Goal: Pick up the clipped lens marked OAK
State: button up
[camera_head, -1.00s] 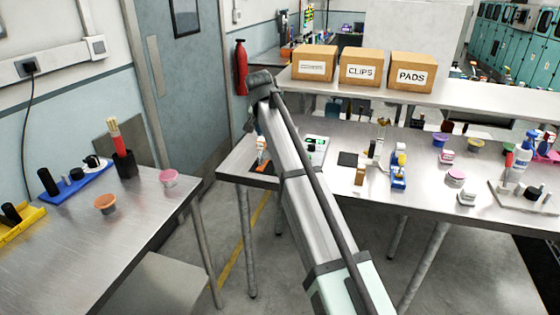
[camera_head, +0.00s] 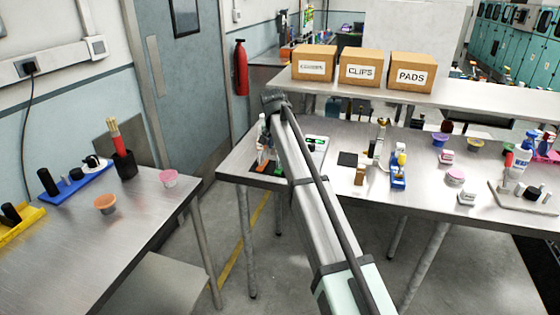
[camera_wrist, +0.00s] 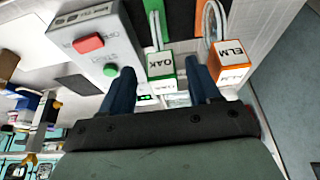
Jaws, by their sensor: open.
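The lens marked OAK shows in the wrist view with a white label and green clip (camera_wrist: 160,66), its label facing the camera. My gripper (camera_wrist: 163,80) is open, with one dark blue finger on each side of the OAK clip and nothing held. Whether either finger touches it I cannot tell. An orange clip marked ELM (camera_wrist: 231,65) stands just right of the right finger. In the head view, an orange clip (camera_head: 263,157) shows at the left end of the far bench, while my arm hides much of that spot.
A grey box with a red button (camera_wrist: 88,43) and a green button stands left of the OAK clip. It also shows in the head view (camera_head: 317,143). Several bottles and small pots stand farther right on the bench. Boxes marked CLIPS (camera_head: 360,70) and PADS (camera_head: 411,74) sit on the shelf behind.

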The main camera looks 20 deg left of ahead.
jog(key=x, duration=0.5)
jog(key=shift+s+a, duration=0.1)
jog(key=shift+a, duration=0.05)
jog(key=c, duration=1.1)
